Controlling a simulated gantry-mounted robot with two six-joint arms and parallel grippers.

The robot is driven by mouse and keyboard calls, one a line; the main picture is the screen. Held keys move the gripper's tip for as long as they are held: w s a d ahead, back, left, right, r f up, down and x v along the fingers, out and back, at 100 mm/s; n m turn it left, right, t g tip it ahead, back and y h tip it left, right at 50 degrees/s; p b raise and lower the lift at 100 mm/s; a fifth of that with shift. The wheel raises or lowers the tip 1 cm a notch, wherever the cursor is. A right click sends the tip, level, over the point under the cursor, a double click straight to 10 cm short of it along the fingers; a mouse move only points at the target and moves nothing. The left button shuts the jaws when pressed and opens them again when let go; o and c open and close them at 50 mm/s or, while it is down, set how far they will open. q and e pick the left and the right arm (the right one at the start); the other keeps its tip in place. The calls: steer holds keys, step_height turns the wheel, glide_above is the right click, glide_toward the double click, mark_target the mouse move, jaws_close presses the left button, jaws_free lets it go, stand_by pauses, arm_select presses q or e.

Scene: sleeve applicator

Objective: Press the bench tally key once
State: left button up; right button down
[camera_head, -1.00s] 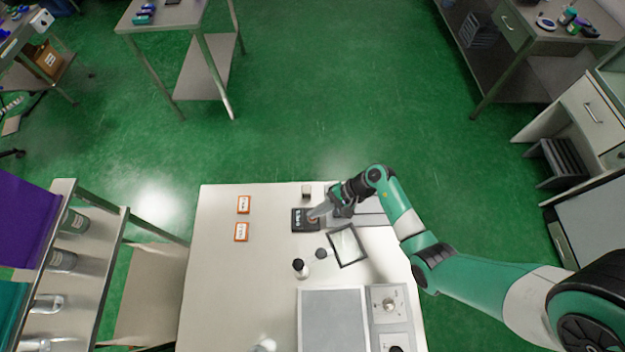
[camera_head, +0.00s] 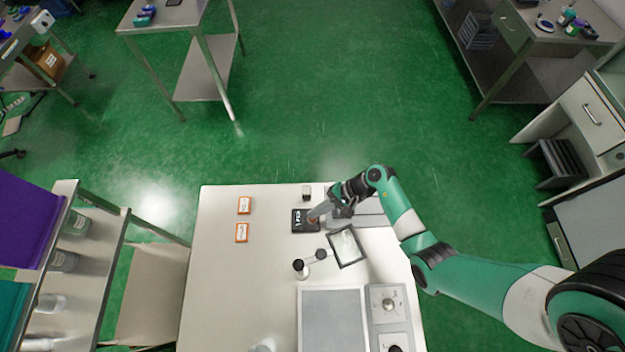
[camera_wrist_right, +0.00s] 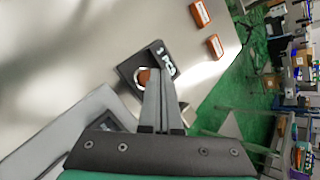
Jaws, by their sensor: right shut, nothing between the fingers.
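The bench tally (camera_head: 300,226) is a small dark box near the back of the white bench, with white characters on its face. My left gripper is not in view.
A dark-framed tray (camera_head: 346,246), a black-capped bottle (camera_head: 300,268) and a grey panel (camera_head: 332,320) are in front. The bench's left side is mostly clear.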

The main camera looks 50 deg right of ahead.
steer(key=shift+r, duration=0.15)
step_height(320, 180, up, 5)
steer(key=p, duration=0.4)
steer(key=shift+a, duration=0.1)
stand_by(0.9)
